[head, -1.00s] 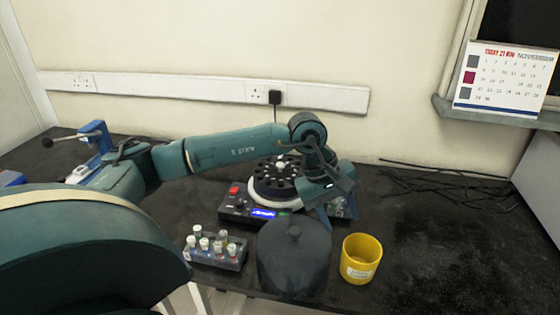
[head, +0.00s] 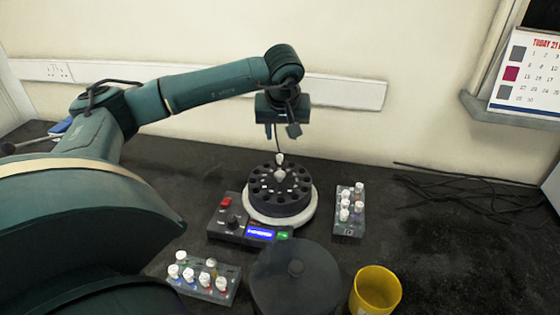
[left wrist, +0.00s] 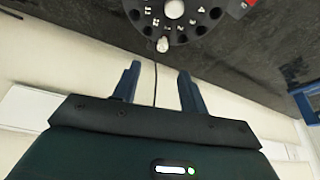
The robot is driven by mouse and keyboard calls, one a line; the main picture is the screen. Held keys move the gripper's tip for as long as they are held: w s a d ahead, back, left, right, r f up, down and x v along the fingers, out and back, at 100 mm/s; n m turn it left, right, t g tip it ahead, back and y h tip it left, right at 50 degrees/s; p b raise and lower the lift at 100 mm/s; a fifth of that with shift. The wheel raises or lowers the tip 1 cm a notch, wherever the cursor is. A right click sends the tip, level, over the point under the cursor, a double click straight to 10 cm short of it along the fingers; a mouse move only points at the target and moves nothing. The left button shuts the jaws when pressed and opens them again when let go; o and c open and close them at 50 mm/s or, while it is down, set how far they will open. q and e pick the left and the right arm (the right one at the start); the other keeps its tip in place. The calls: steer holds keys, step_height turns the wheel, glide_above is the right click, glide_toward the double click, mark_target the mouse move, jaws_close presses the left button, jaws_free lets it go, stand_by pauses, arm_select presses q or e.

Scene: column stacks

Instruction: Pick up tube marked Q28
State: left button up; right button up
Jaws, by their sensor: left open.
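A dark round centrifuge rotor (head: 262,203) sits on a white base, and it also shows at the top of the left wrist view (left wrist: 205,25). One white-capped tube (head: 280,159) stands in a slot at the rotor's back edge; the left wrist view shows it too (left wrist: 162,45). Its marking is too small to read, so I cannot tell which tube is Q28. My left gripper (head: 281,131) is open and empty, pointing down above the rotor's back edge. In the left wrist view the tube appears just beyond the spread fingertips (left wrist: 158,70). My right gripper is not in view.
A rack of white-capped tubes (head: 344,228) stands right of the rotor. Another rack (head: 228,292) stands at the front left. A dark round lid (head: 296,290) and a yellow cup (head: 377,288) are in front. Black cables (head: 450,180) lie at the back right.

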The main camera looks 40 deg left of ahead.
arm_select(q)
glide_above(280, 156)
steer(key=s+d, duration=0.2)
steer(key=f, duration=0.4)
steer(key=shift+w+f, duration=0.2)
steer(key=shift+s+p+x, duration=0.2)
steer(key=shift+p+x, duration=0.3)
steer(key=shift+x, duration=2.15)
steer(key=shift+c, duration=0.4)
jaws_close()
